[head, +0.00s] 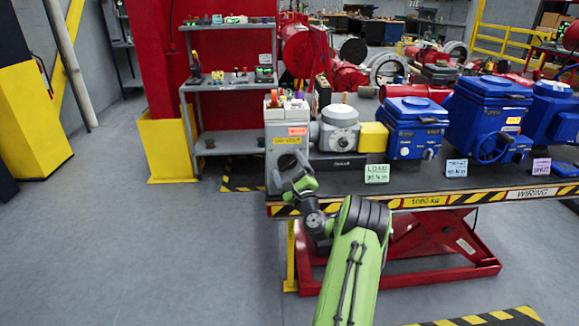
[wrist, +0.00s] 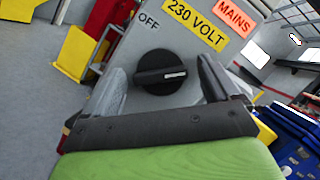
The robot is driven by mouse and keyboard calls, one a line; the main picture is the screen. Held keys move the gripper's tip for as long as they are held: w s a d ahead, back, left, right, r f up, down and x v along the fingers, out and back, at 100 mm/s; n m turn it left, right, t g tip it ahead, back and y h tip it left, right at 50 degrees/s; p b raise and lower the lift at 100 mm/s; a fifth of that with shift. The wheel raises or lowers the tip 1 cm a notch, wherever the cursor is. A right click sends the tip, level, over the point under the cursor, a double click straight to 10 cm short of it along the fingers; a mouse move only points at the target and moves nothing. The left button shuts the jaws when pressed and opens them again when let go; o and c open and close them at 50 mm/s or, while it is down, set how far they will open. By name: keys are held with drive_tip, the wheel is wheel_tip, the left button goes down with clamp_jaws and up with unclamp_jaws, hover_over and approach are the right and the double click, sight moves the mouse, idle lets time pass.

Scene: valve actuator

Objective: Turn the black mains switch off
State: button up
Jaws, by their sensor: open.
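The black mains switch (wrist: 160,73) is a round rotary knob on a grey box (head: 287,138), shown close up in the wrist view. Its grip bar lies roughly level in the picture, with a white mark at its right end. The word OFF is printed to its upper left. My gripper (wrist: 160,88) is open, its two fingers to the left and right of the knob, with no visible contact. In the head view my gripper (head: 297,178) is in front of the grey box and hides the switch.
A yellow 230 VOLT label (wrist: 196,24) and an orange MAINS label (wrist: 233,16) are above the switch. The box stands at the left end of a lift table (head: 430,185), beside a grey actuator (head: 338,130) and blue actuators (head: 415,128). Floor to the left is clear.

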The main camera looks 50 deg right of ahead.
drive_tip(key=shift+c, duration=0.4)
drive_tip(key=c, duration=1)
drive_tip(key=shift+n, duration=0.4)
drive_tip(key=n+y, duration=0.1)
drive_tip(key=n, duration=0.1)
drive_tip(key=n+y, duration=0.1)
drive_tip(key=n, duration=0.1)
drive_tip(key=shift+s+g, duration=0.1)
drive_tip(key=shift+g, duration=0.2)
drive_tip(key=n+g+y, duration=0.1)
drive_tip(key=n, duration=0.3)
drive_tip(key=shift+r+n, duration=0.15)
drive_tip(key=shift+n, duration=0.15)
drive_tip(key=n+g, duration=0.2)
drive_tip(key=n, duration=0.2)
drive_tip(key=shift+y, duration=0.3)
drive_tip(key=shift+r+n+g+b, duration=0.1)
drive_tip(key=shift+n+g+b, duration=0.75)
drive_tip(key=shift+n, duration=0.95)
